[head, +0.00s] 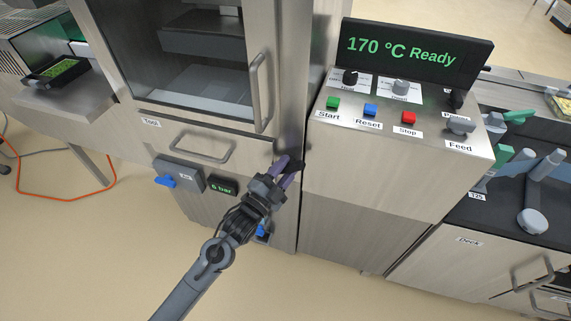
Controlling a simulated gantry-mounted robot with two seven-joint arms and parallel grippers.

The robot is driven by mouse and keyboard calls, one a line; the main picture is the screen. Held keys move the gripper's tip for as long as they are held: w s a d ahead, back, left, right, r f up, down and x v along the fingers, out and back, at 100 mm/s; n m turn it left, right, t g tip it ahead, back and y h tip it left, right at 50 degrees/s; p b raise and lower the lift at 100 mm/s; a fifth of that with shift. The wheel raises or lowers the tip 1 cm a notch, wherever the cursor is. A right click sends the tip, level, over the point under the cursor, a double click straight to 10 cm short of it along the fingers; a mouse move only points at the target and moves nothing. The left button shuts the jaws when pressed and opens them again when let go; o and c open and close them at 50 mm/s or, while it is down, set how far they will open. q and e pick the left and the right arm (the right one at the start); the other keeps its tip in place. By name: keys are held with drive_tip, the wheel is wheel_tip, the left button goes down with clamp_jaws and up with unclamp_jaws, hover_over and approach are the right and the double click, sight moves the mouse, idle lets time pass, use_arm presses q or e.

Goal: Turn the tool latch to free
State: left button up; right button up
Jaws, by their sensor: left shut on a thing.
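The drawer front labelled "Tool" (163,138) is in the middle left, under the glass-fronted chamber, with a bar handle (203,148). My left gripper (287,172) is at the right end of this drawer front, with its purple fingers shut on a small dark part that I take to be the tool latch (298,164). The fingers hide most of the latch, so I cannot tell its angle. My right gripper is not in view.
The control box with Start, Reset and Stop buttons (407,131) stands just right of the gripper. A blue valve handle (165,182) and a "6 bar" display (223,186) are below the drawer. A deck (475,217) with tools is at the right.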

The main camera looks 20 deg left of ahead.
use_arm(q)
drive_tip(key=n+t+y+p, duration=0.1)
drive_tip(key=n, duration=0.2)
drive_tip(key=n+t+y+p, duration=0.1)
drive_tip(key=n, duration=0.3)
drive_tip(key=shift+r+y+p, duration=0.1)
drive_tip(key=shift+y+p, duration=0.2)
drive_tip(key=shift+p, duration=0.05)
drive_tip(key=n+y+p, duration=0.1)
drive_tip(key=n, duration=0.2)
drive_tip(key=n+y, duration=0.2)
drive_tip(key=n, duration=0.1)
drive_tip(key=shift+n+t+p, duration=0.35)
drive_tip(key=shift+n+t, duration=0.05)
drive_tip(key=shift+n+y, duration=0.6)
drive_tip(key=shift+n, duration=0.4)
drive_tip(key=o, duration=0.8)
drive_tip(key=shift+p+v, duration=1.4)
drive_tip(key=shift+v, duration=4.05)
